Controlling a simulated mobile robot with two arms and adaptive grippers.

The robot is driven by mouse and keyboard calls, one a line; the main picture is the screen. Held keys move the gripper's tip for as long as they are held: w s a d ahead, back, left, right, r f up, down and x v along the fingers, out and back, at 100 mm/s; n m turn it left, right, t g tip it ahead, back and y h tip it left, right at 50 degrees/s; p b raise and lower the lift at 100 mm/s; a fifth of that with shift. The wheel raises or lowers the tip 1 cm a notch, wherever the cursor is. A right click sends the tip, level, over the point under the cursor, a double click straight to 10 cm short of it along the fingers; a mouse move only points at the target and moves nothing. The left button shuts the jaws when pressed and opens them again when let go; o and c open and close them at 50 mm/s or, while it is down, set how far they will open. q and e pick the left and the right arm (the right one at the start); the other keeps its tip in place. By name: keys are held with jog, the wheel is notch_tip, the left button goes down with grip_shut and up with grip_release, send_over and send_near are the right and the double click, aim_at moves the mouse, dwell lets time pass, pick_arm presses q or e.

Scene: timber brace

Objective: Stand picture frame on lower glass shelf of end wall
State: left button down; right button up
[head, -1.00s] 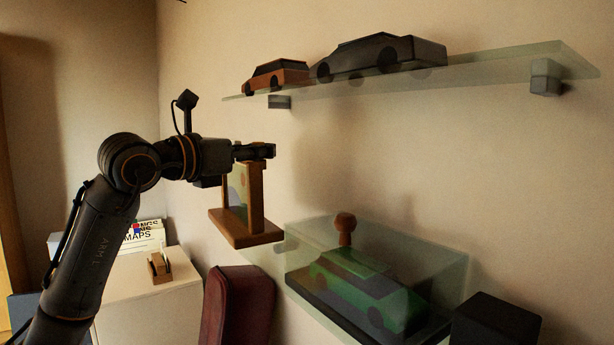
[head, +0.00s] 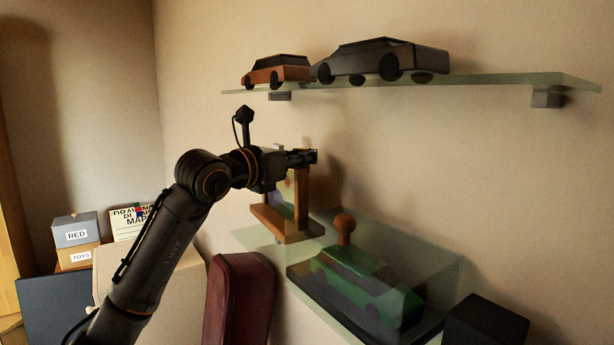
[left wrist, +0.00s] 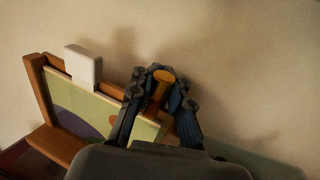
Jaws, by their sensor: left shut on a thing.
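The picture frame (head: 301,205) is wooden, with a broad base and a coloured picture panel. It is upright above the left end of the lower glass shelf (head: 428,250); I cannot tell whether its base touches the glass. My left gripper (head: 304,157) is shut on the top of the frame. In the left wrist view, the fingers (left wrist: 157,88) close around the frame's upper edge, and its panel (left wrist: 80,108) shows to their left. A white block (left wrist: 83,65) shows at the frame's top edge. My right gripper is not in view.
A green toy car (head: 365,285) with a wooden knob (head: 345,226) behind it is at the lower shelf, right of the frame. A dark box (head: 485,325) is farther right. The upper glass shelf (head: 500,82) holds two toy cars. A dark red case (head: 240,300) stands below left.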

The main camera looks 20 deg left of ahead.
aim_at(307, 180)
pick_arm(q)
jog(key=shift+f+p, duration=0.5)
jog(key=shift+f, duration=0.95)
jog(key=shift+w+d+f+p, duration=0.1)
jog(key=shift+f+p, duration=0.45)
jog(key=shift+f, duration=0.15)
jog(key=shift+f, duration=0.15)
jog(key=c, duration=1.8)
grip_release()
jog(key=shift+f+b, duration=0.15)
jog(key=shift+b, duration=0.15)
jog(key=o, duration=0.5)
jog(key=shift+o, duration=0.2)
